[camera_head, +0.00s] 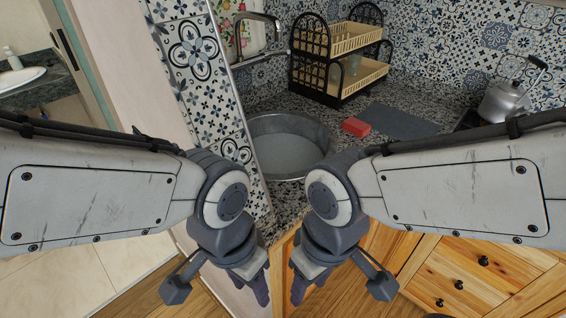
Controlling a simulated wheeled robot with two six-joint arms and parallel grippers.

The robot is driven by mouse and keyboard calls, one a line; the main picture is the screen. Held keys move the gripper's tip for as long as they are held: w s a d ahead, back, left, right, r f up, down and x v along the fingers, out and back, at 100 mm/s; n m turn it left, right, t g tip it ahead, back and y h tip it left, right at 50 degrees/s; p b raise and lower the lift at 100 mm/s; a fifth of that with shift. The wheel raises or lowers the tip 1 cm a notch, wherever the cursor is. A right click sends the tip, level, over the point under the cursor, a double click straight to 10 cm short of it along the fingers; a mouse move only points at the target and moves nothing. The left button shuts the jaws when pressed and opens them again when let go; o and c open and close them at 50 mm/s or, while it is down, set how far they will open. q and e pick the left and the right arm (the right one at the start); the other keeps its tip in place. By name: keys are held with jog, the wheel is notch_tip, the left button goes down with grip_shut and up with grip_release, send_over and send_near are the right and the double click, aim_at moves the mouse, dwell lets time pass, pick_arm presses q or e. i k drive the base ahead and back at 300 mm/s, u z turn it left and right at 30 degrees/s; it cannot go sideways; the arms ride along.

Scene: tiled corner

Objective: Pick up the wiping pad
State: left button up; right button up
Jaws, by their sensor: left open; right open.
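The wiping pad looks to be the small red block (356,127) lying on the speckled counter, just right of the round sink. A flat dark grey mat (402,121) lies to its right. My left gripper (263,291) hangs low in front of the counter, pointing down, open and empty. My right gripper (298,291) hangs beside it, also open and empty. Both are well short of the red block and below the counter top.
A round metal sink (290,150) with a faucet (262,22) is set in the counter. A two-tier dish rack (338,60) stands behind. A kettle (504,101) is at the right. A tiled wall edge (205,75) rises at left. Wooden drawers (480,270) are below.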

aim_at(357, 129)
jog(key=z, duration=0.45)
jog(key=k, duration=0.6)
jog(key=z, duration=0.95)
jog(key=k, duration=0.7)
jog(key=z, duration=0.65)
jog(key=i, duration=1.65)
jog(key=u, duration=0.8)
jog(key=i, duration=1.05)
jog(key=u, duration=1.55)
jog(key=i, duration=0.6)
jog(key=u, duration=0.55)
